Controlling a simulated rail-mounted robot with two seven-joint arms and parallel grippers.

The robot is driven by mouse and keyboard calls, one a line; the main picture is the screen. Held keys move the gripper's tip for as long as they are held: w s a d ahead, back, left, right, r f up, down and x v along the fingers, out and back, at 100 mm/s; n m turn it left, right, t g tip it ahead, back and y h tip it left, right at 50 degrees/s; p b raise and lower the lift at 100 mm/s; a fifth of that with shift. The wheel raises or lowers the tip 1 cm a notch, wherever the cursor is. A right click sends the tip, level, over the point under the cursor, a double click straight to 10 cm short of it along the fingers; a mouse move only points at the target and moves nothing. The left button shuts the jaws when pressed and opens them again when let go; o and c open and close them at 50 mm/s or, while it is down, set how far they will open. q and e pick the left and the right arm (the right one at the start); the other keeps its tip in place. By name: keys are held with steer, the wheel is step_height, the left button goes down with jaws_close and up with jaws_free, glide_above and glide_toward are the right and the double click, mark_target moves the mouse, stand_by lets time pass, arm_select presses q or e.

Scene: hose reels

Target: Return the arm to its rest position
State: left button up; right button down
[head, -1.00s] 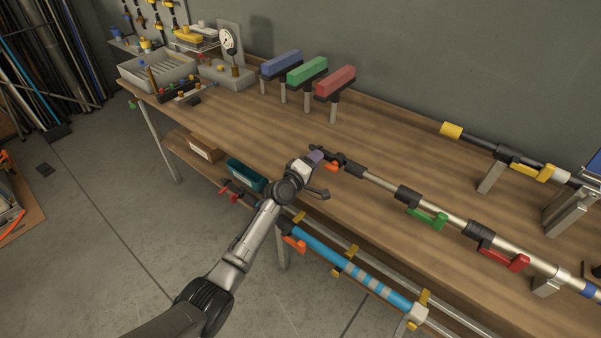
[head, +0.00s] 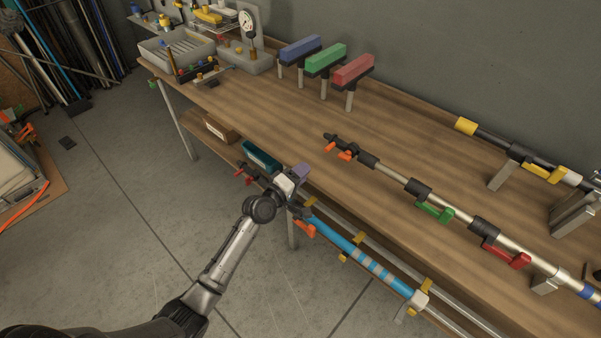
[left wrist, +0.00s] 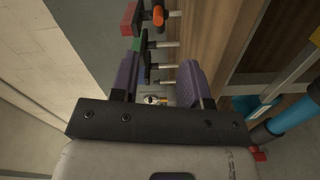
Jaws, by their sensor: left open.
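My left gripper (head: 297,176) is off the front edge of the workbench (head: 250,120), reaching in from the lower left of the head view. In the left wrist view its two purple finger pads (left wrist: 160,82) stand apart with nothing held between them. The pole (head: 390,172) with orange, green and red clips lies on the bench to its right, apart from the gripper. My right gripper is in neither view.
A blue pole (head: 350,252) is on the lower level below the gripper. Blue, green and red blocks (head: 326,58) stand on posts at the back. A grey tray (head: 178,50) sits at the far left. The bench middle is clear.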

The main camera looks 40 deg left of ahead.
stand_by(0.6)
arm_select(q)
steer(key=s+d+f+m+g+y, duration=0.1)
steer(key=s+d+m+g, duration=0.35)
steer(key=s, duration=0.45)
steer(key=s+d+f+m+g, duration=0.1)
steer(key=s+d+m+g, duration=0.2)
steer(key=s+m, duration=0.45)
steer(key=s+d+f+m+g+y, duration=0.1)
steer(key=s+d+m+g, duration=0.3)
steer(key=s, duration=0.6)
steer(key=s+d+f+g, duration=0.1)
steer(key=s+f+g, duration=0.1)
steer(key=s+f, duration=0.3)
steer(key=s+f+g, duration=0.1)
steer(key=s+f, duration=0.1)
steer(key=s, duration=0.6)
step_height(320, 180, up, 36)
steer(key=p, duration=3.5)
steer(key=shift+w+d+f+h+p, duration=0.2)
steer(key=shift+w+h+p, duration=0.1)
steer(key=shift+w+p, duration=0.1)
